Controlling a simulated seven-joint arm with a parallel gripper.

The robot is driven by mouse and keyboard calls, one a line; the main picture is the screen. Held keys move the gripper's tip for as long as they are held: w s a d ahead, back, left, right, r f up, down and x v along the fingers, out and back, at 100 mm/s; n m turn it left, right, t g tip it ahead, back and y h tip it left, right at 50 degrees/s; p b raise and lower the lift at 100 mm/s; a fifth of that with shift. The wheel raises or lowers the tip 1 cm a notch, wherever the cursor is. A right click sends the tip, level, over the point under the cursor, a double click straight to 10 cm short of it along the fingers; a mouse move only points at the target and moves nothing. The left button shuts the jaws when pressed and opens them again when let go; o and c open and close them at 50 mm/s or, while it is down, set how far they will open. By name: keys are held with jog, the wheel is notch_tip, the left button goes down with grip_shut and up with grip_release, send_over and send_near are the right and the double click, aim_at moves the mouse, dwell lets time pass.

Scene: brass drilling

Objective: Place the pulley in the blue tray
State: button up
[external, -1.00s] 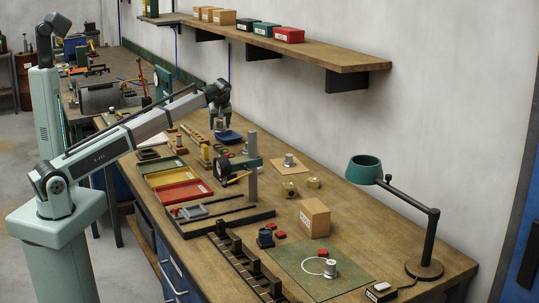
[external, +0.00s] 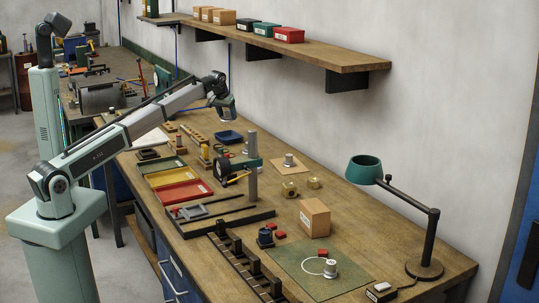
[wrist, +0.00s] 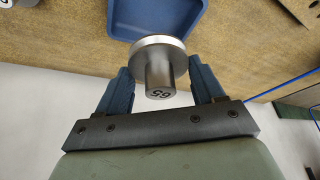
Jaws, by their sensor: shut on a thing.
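My gripper (wrist: 160,66) is shut on a silver metal piece (wrist: 158,58), a round disc with a short stem marked "65", which I take to be the pulley. The disc is between the two blue-grey fingers. In the external view my gripper (external: 227,114) is raised above the bench, tilted, with the small piece at its tip. The blue tray (external: 229,133) is on the bench just below it in that picture. In the wrist view the tray (wrist: 155,12) shows at the top, beyond the disc and partly hidden by it.
Green, yellow and red trays (external: 183,194) lie nearer. A drill stand (external: 252,180) with a post rises beside them. Similar silver pieces stand on a pale square (external: 290,161) and a green mat (external: 331,268). A shelf (external: 300,48) runs along the wall.

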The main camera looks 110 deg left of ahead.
aim_at(223, 118)
jog(key=shift+w+a+m+t, duration=0.15)
jog(key=shift+m+t, duration=0.35)
jog(key=shift+m, duration=0.6)
jog(key=shift+f, duration=4.9)
jog(key=shift+f, duration=0.15)
jog(key=o, duration=0.9)
jog(key=v, duration=1.2)
jog(key=shift+a+r, duration=0.2)
jog(key=shift+r, duration=0.05)
